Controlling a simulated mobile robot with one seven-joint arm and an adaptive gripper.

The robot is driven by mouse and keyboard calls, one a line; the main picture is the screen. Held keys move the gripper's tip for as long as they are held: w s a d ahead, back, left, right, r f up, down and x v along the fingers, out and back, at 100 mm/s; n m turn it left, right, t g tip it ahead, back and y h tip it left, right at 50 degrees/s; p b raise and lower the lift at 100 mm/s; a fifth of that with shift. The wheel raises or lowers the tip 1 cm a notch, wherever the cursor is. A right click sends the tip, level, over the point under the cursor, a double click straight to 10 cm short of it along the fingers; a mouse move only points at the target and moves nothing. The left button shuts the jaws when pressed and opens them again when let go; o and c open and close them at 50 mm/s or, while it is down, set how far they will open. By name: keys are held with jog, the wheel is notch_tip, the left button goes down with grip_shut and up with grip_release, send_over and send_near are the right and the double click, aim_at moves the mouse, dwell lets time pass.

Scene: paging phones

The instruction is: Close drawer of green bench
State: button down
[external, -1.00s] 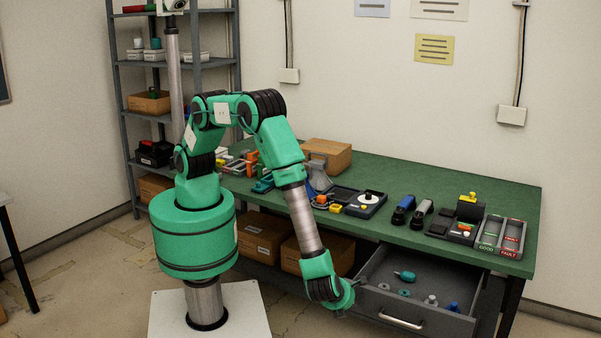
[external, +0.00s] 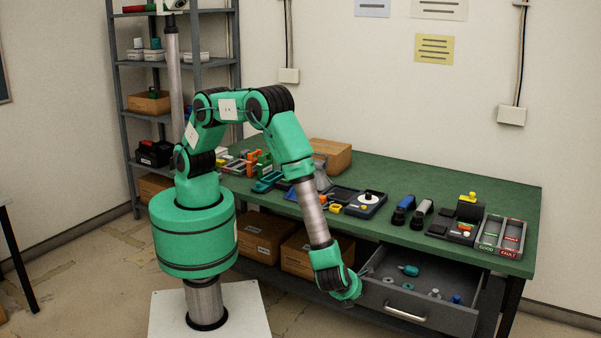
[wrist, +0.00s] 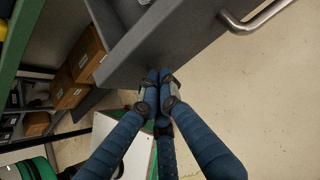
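The green bench (external: 455,182) has a grey drawer (external: 440,313) at its right end, pulled partly out. A metal bar handle (external: 404,313) is on its front, and several small items lie inside. In the wrist view, the drawer front (wrist: 175,45) fills the upper middle, with the handle (wrist: 262,20) at upper right. My gripper (wrist: 159,77) has its fingertips together at the left part of the drawer front, away from the handle. They look very close to or against the panel; exact contact is hard to tell. Nothing shows between the fingers. The external view mostly hides the fingers.
Cardboard boxes (external: 303,255) stand on the shelf under the bench, left of the drawer. Phones, trays and parts sit on the bench top. A grey shelf rack (external: 120,95) stands at the back left. The floor in front of the drawer looks clear.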

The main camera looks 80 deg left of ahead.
jog(key=w+a, duration=1.9)
jog(key=shift+w+a, duration=0.3)
jog(key=s+d, duration=0.3)
jog(key=shift+s+d+r, duration=0.15)
jog(key=shift+d+r, duration=0.05)
jog(key=shift+r, duration=0.1)
jog(key=p+v, duration=0.2)
jog(key=v, duration=0.7)
jog(key=shift+s, duration=0.1)
